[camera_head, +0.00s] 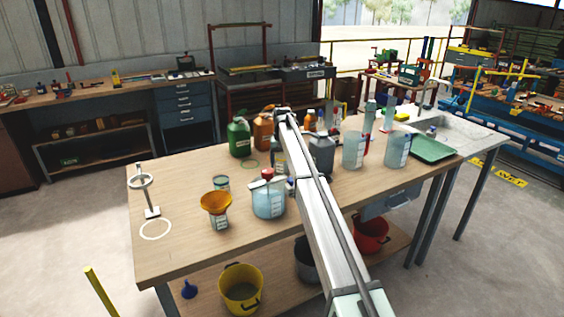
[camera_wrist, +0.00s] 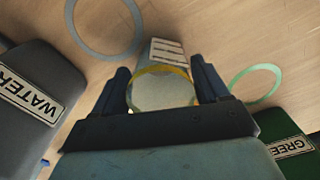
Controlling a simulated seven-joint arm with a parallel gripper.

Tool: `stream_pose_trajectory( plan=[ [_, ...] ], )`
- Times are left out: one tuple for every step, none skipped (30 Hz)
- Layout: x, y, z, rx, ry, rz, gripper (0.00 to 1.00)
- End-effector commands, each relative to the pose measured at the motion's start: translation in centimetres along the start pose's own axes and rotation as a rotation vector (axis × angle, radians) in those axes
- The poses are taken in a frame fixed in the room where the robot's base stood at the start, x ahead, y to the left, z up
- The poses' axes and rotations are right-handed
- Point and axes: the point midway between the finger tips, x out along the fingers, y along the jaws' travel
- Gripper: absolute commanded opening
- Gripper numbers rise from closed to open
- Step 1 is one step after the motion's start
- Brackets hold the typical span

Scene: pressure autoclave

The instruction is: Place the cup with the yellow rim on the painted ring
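The cup with the yellow rim (camera_wrist: 163,72) is in the middle of the wrist view, its mouth towards the camera and a white label on its side. My gripper (camera_wrist: 161,75) has a finger on each side of it, with no clear gap, and looks shut on it. Whether the cup touches the table cannot be told. My arm hides cup and fingers in the head view. A green painted ring (camera_head: 249,164) lies left of the arm; the wrist view shows it at right (camera_wrist: 255,84). A grey-blue ring (camera_wrist: 104,52) is at upper left there. A white ring (camera_head: 155,229) lies at the table's left.
A green can (camera_head: 239,138) and an orange can (camera_head: 263,132) stand behind the green ring. A grey water container (camera_wrist: 32,92) is left in the wrist view. A blue-grey jug (camera_head: 268,202), an orange funnel (camera_head: 215,200) and a ring stand (camera_head: 142,181) occupy the front and left.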

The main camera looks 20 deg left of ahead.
Motion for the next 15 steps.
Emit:
stream_pose_trajectory(
  plan=[
    [0.0,0.0,0.0,0.0,0.0,0.0,0.79],
    [-0.01,0.0,0.0,0.0,0.0,0.0,0.82],
    [-0.01,0.0,0.0,0.0,0.0,0.0,0.86],
    [-0.01,0.0,0.0,0.0,0.0,0.0,0.88],
    [-0.01,0.0,0.0,0.0,0.0,0.0,0.88],
    [-0.01,0.0,0.0,0.0,0.0,0.0,0.88],
    [-0.01,0.0,0.0,0.0,0.0,0.0,0.88],
    [-0.02,0.0,0.0,0.0,0.0,0.0,0.88],
    [-0.02,0.0,0.0,0.0,0.0,0.0,0.88],
    [-0.02,0.0,0.0,0.0,0.0,0.0,0.88],
    [-0.05,0.0,0.0,0.0,0.0,0.0,0.88],
    [-0.14,0.0,-0.01,0.0,0.0,0.0,0.88],
    [-0.26,0.0,-0.01,0.0,0.0,0.0,0.88],
    [-0.43,0.0,-0.02,0.0,0.001,0.0,0.88],
    [-0.74,-0.01,-0.04,0.0,0.001,0.0,0.88]
  ],
)
